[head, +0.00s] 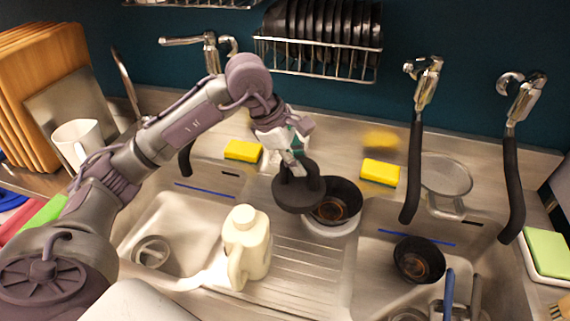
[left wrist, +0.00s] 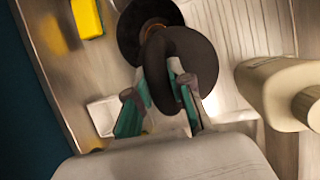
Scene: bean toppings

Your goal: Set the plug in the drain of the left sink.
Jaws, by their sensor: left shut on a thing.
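The plug (head: 290,197), a dark grey disc with a raised grip, is held in my left gripper (head: 296,166) above the counter between the two sinks. It partly covers a black bowl behind it. In the left wrist view the plug (left wrist: 204,62) sits between the fingers of my left gripper (left wrist: 168,85), which are shut on its grip. The left sink (head: 180,218) is at the left of the head view, with its round drain (head: 152,252) uncovered on the bottom. My right gripper is not in view.
A cream jug (head: 246,245) stands between the left sink and the ribbed drainboard (head: 305,255). The black bowl (head: 342,193) sits on a light base. Yellow sponges (head: 243,151) lie behind. Another black bowl (head: 420,260) is in the right sink. Taps stand along the back.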

